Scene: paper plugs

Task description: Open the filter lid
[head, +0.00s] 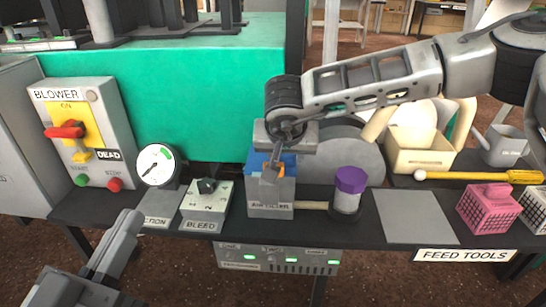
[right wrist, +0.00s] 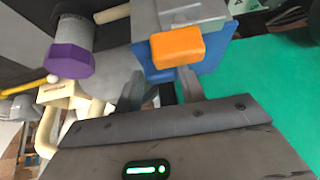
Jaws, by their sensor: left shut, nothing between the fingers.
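The filter is a grey box (head: 270,197) labelled "AIR FILTER" on the bench, with a blue upper part and an orange tab. In the right wrist view the orange tab (right wrist: 178,47) is on the blue part (right wrist: 210,62), with grey casing (right wrist: 190,12) beyond. My right gripper (head: 274,166) is over the box from above; its fingers (right wrist: 160,88) are apart, close to the tab. I cannot tell whether they touch it. The arm hides the box's top, so the lid's position is unclear. My left gripper (head: 128,222) is shut and empty at lower left, away from the filter.
A purple-capped jar (head: 349,190) stands right of the filter; it also shows in the right wrist view (right wrist: 70,60). The BLEED switch box (head: 206,202) and round gauge (head: 157,165) stand left. A bare grey pad (head: 415,217) and pink basket (head: 487,207) lie right.

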